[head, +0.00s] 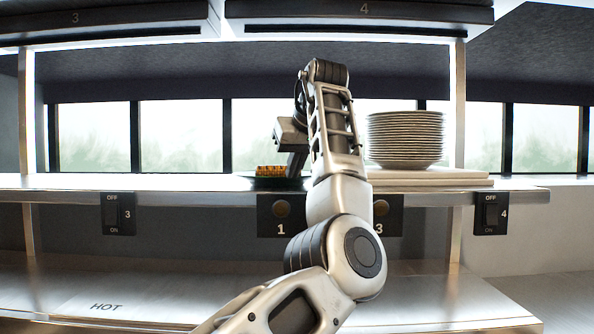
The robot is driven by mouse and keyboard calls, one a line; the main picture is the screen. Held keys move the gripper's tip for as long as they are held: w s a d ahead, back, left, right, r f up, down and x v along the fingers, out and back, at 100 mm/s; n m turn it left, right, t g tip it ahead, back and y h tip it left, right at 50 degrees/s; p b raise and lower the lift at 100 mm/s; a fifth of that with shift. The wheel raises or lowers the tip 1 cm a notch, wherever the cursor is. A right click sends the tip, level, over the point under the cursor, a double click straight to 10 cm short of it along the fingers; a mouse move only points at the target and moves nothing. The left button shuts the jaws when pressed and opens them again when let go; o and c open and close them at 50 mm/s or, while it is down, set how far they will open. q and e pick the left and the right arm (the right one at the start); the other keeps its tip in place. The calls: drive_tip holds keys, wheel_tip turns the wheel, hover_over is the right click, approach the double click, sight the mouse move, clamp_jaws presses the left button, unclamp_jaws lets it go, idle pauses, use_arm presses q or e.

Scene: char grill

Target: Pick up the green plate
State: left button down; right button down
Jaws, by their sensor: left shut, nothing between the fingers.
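A thin, dark green plate (247,183) lies on the steel shelf, left of centre. Small orange-yellow food pieces (271,170) sit on it. My left gripper (296,166) points down at the plate's right side, beside the food. It is shut with nothing in it. I cannot tell whether its tips touch the plate. My own arm and gripper hide the plate's right part. My right gripper is out of view.
A tall stack of white plates (405,140) stands on pale boards (428,178) to the right of my arm. The shelf (160,183) is bare on the left. An upper shelf (110,22) hangs above, with posts at both sides. A lower counter (130,295) is marked HOT.

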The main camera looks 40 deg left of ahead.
use_arm(q)
drive_tip(key=shift+w+d+r, duration=0.1)
drive_tip(key=shift+d+r, duration=0.05)
